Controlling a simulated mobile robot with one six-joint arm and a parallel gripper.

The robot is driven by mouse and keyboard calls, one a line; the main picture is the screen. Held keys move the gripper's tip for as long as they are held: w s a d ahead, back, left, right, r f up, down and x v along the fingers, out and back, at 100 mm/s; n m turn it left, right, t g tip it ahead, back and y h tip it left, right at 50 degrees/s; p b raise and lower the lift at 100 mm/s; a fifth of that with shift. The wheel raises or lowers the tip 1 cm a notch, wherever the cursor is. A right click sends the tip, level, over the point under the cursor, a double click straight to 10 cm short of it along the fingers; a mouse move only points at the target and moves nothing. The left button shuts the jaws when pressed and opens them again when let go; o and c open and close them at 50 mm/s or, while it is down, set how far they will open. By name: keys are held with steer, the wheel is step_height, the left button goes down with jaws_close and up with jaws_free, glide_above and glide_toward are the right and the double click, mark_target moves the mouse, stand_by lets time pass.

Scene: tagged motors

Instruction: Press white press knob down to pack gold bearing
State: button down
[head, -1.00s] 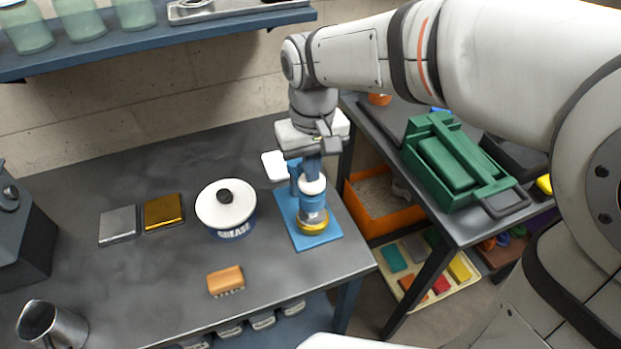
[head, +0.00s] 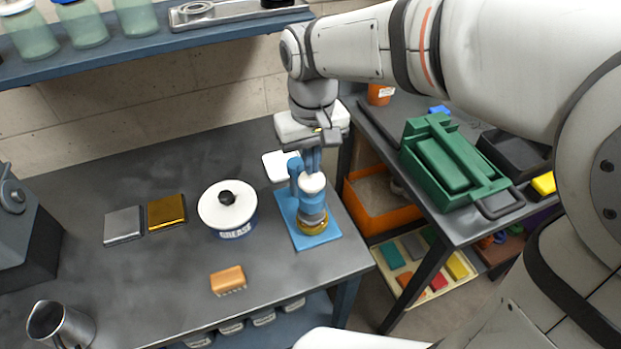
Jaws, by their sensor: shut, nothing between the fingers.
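The blue press (head: 295,212) stands on its blue base plate near the right end of the dark table. Its white press knob (head: 312,183) is on top of the press column. The gold bearing (head: 311,227) sits low in the press, around or under the grey ram, partly hidden by it. My gripper (head: 313,171) points down with its blue fingers shut and empty. The fingertips are at or just above the knob; I cannot tell whether they touch it.
A white grease tub (head: 228,210) stands left of the press, with an orange brush (head: 228,280) in front. A silver block (head: 123,226) and a gold block (head: 166,212) lie further left. A white pad (head: 281,166) lies behind the press. A green toolbox (head: 452,165) is on the right bench.

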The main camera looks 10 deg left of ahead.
steer(key=shift+f+b, duration=1.05)
steer(key=shift+f, duration=0.45)
steer(key=shift+r, duration=0.1)
steer(key=shift+r+p, duration=1.2)
steer(key=shift+r, duration=0.15)
step_height(320, 180, up, 6)
steer(key=p, duration=0.5)
